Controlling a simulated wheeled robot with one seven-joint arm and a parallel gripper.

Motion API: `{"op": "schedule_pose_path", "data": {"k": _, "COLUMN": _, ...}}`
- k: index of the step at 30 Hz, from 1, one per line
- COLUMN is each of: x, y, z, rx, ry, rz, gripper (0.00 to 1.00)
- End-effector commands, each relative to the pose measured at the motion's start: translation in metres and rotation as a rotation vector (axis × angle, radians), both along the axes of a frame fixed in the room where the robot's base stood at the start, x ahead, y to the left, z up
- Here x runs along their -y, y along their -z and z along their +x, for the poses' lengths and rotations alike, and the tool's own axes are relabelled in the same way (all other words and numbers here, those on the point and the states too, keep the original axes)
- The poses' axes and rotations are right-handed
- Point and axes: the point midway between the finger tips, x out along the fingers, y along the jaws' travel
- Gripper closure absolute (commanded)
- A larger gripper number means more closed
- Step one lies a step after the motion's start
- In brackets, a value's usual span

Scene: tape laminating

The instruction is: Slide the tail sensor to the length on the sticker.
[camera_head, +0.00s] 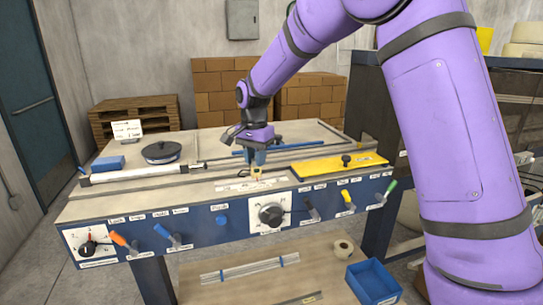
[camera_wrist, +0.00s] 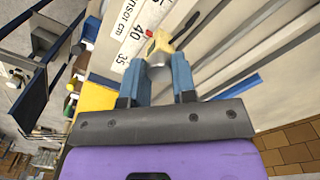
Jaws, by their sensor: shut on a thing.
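My gripper (camera_head: 257,165) points down at the middle of the bench. Its blue fingers, also in the wrist view (camera_wrist: 159,64), are shut on the tail sensor (camera_wrist: 160,48), a small tan-yellow block. The sensor sits beside a white scale strip (camera_wrist: 130,32) marked "sensor cm". A small red pointer (camera_wrist: 149,34) at the sensor lies near the 40 mark, with 35 further along. The scale also shows in the head view (camera_head: 245,185). A white card with print (camera_head: 127,129) stands at the back left. Its print is too small to read, and I cannot tell if it is the sticker.
A white roll (camera_head: 135,175), a black round pan-like part (camera_head: 161,151) and a blue block (camera_head: 108,163) are on the left. Knobs and coloured levers line the blue front panel (camera_head: 190,222).

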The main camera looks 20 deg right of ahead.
Motion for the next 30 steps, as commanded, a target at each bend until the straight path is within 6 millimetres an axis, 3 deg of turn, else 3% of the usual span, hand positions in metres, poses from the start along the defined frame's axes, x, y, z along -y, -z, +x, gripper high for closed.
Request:
{"op": "schedule_pose_path", "data": {"k": 1, "x": -0.015, "y": 0.000, "z": 0.000, "rx": 0.000, "ry": -0.007, "rz": 0.000, "gripper": 1.00}}
{"op": "schedule_pose_path", "data": {"k": 6, "x": -0.054, "y": 0.000, "z": 0.000, "rx": 0.001, "ry": -0.005, "rz": 0.001, "gripper": 1.00}}
{"op": "schedule_pose_path", "data": {"k": 12, "x": -0.083, "y": 0.000, "z": 0.000, "rx": 0.001, "ry": -0.002, "rz": 0.001, "gripper": 1.00}}
{"op": "schedule_pose_path", "data": {"k": 27, "x": -0.096, "y": -0.001, "z": 0.000, "rx": 0.004, "ry": -0.002, "rz": 0.004, "gripper": 1.00}}
{"op": "schedule_pose_path", "data": {"k": 28, "x": -0.096, "y": -0.001, "z": 0.000, "rx": 0.004, "ry": -0.002, "rz": 0.004, "gripper": 0.70}}
{"op": "schedule_pose_path", "data": {"k": 30, "x": -0.096, "y": -0.001, "z": 0.000, "rx": 0.004, "ry": -0.002, "rz": 0.004, "gripper": 0.54}}
